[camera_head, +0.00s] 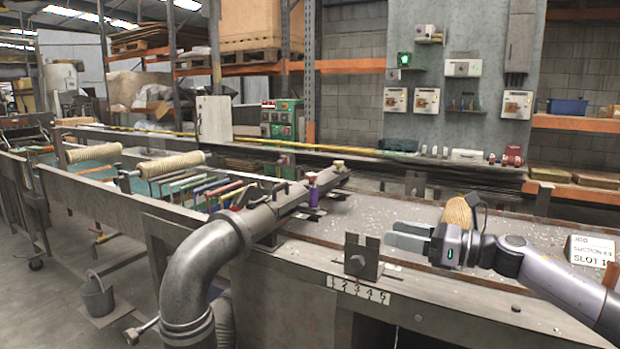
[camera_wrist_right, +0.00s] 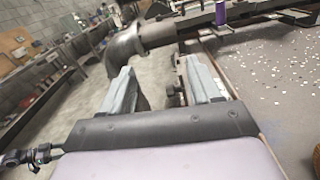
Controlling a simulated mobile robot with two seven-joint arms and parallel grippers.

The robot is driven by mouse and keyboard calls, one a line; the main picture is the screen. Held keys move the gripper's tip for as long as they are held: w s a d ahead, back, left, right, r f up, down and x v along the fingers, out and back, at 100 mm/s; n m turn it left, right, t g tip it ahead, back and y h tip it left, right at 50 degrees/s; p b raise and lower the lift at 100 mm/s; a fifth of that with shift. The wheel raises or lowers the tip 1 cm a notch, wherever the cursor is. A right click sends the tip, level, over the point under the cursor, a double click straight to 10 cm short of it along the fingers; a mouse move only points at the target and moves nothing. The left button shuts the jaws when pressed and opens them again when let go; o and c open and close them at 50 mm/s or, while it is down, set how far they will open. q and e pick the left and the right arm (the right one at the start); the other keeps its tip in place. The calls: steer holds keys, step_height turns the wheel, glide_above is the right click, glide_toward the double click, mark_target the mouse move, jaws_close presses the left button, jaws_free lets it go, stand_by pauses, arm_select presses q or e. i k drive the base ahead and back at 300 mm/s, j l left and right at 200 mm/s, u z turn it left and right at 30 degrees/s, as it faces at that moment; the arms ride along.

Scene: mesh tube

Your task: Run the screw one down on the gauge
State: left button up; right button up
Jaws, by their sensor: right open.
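The gauge (camera_head: 362,252) appears to be the upright dark metal bracket at the table's front edge in the head view. A small round screw or knob (camera_head: 357,262) sits low on its front. Below it is a white strip (camera_head: 360,290) with a row of numbers. My right gripper (camera_head: 391,234) is open and empty, just right of the bracket, its grey fingers pointing left toward it. In the right wrist view, a dark metal part, likely the gauge (camera_wrist_right: 175,92), shows between the open fingers (camera_wrist_right: 160,66); I cannot tell whether they touch it. My left gripper is not in view.
A large grey elbow pipe (camera_head: 205,270) rises left of the bracket and joins a long slotted tube with a purple collar (camera_head: 316,192). A tan roll (camera_head: 458,212) stands behind my right wrist. A white job sign (camera_head: 591,250) is at right. The speckled tabletop (camera_head: 350,216) behind the bracket is mostly clear.

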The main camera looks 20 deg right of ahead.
mark_target(311, 177)
steer(key=i, duration=1.15)
